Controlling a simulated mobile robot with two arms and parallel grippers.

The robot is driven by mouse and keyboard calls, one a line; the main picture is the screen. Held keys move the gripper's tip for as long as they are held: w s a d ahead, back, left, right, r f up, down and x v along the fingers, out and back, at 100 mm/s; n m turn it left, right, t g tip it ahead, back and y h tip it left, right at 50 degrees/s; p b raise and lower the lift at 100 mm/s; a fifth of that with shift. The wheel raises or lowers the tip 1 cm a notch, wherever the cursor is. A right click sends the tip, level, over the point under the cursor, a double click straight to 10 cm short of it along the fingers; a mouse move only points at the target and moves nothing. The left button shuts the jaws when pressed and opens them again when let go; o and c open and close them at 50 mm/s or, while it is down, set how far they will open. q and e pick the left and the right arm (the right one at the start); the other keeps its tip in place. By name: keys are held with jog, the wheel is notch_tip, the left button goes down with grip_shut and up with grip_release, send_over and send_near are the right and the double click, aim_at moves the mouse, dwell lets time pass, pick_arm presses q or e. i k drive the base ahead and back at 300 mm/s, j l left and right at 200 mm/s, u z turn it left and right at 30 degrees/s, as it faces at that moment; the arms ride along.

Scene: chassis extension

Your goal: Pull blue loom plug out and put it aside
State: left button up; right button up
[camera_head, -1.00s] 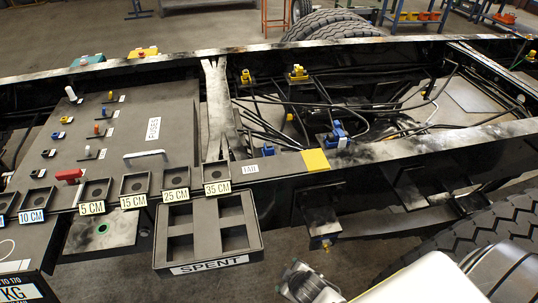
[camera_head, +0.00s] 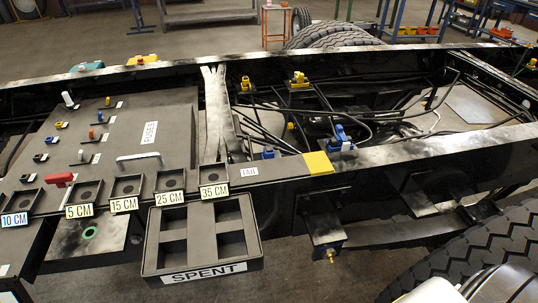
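A blue plug (camera_head: 341,139) with a pale part stands in the chassis bay, just behind the near rail and right of the yellow patch. A smaller blue fitting (camera_head: 268,153) sits further left, behind the rail beside the TAIL label. I cannot tell from here how either is joined to the black cables. Two yellow fittings, one at the left (camera_head: 246,84) and one further right (camera_head: 299,80), stand behind them. Neither of my grippers is in view; only a white part of mine shows at the bottom right.
The near black rail (camera_head: 430,149) carries a yellow patch (camera_head: 318,163). An open SPENT tray (camera_head: 202,234) hangs in front, below several labelled sockets. The FUSES panel (camera_head: 150,165) with a handle lies left. Black cables cross the bay. A large tyre (camera_head: 480,245) stands lower right.

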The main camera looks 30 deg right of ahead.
aim_at(269, 153)
jog(key=j+z, duration=0.1)
jog(key=z, duration=1.5)
jog(key=k, duration=1.1)
jog(key=l, duration=0.05)
